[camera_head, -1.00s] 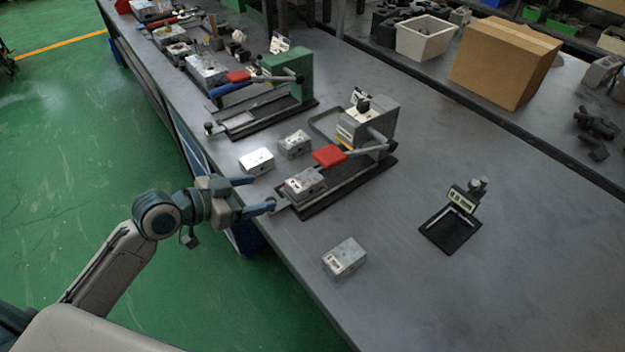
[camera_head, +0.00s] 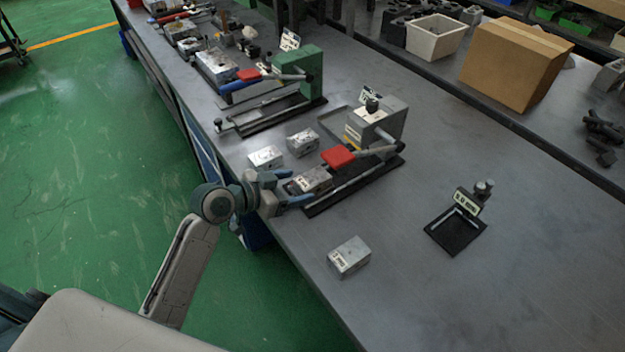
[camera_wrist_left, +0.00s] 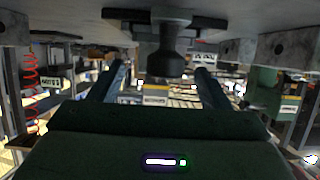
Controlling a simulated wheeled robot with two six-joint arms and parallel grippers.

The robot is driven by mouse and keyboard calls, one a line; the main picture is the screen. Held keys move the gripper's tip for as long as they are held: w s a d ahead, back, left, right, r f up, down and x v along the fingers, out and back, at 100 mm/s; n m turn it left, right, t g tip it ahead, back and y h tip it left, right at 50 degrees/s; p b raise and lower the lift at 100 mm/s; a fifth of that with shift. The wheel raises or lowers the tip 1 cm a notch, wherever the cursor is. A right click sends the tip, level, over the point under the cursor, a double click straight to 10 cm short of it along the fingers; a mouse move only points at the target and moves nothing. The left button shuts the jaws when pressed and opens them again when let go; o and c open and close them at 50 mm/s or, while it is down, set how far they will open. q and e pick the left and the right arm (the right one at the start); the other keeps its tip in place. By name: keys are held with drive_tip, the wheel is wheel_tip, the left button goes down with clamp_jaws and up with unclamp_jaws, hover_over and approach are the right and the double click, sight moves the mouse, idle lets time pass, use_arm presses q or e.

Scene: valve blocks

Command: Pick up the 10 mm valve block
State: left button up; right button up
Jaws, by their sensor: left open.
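Several grey metal valve blocks with small white labels are on the bench; I cannot read which is the 10 mm one. One block (camera_head: 314,179) sits on the front end of the near clamp fixture (camera_head: 352,186). Two more blocks, a left one (camera_head: 266,157) and a right one (camera_head: 302,142), lie behind it. Another block (camera_head: 348,256) lies alone nearer the bench edge. My left gripper (camera_head: 289,187) is open at the front end of the near fixture, close to its block. In the left wrist view, a dark knob (camera_wrist_left: 170,58) shows between the open fingers (camera_wrist_left: 160,85).
The near fixture has a red-handled lever (camera_head: 338,157). A green clamp fixture (camera_head: 296,75) stands farther back. A small black stand (camera_head: 456,232) with a label is at right. A cardboard box (camera_head: 515,62) and white bin (camera_head: 436,36) are behind. The bench's front right is clear.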

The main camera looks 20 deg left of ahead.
use_arm(q)
drive_tip(key=shift+x, duration=1)
drive_tip(key=c, duration=1.4)
drive_tip(key=shift+r, duration=0.1)
drive_tip(key=shift+c, duration=0.2)
use_arm(e)
drive_tip(key=shift+s+f, duration=0.15)
drive_tip(key=shift+s, duration=0.35)
use_arm(q)
drive_tip(key=shift+r, duration=0.25)
wheel_tip(320, 180, up, 3)
drive_tip(key=shift+r+b, duration=0.1)
drive_tip(key=shift+b, duration=0.25)
drive_tip(key=s+a+r+b, duration=0.1)
drive_tip(key=s+a, duration=0.1)
drive_tip(key=s, duration=1.4)
use_arm(e)
drive_tip(key=shift+w+a+r, duration=0.1)
drive_tip(key=shift+w+r, duration=0.25)
drive_tip(key=shift+w, duration=0.55)
drive_tip(key=shift+w+a+r, duration=0.1)
drive_tip(key=shift+w+r, duration=0.25)
drive_tip(key=shift+w, duration=0.55)
drive_tip(key=shift+w+r, duration=0.35)
drive_tip(key=shift+w, duration=0.55)
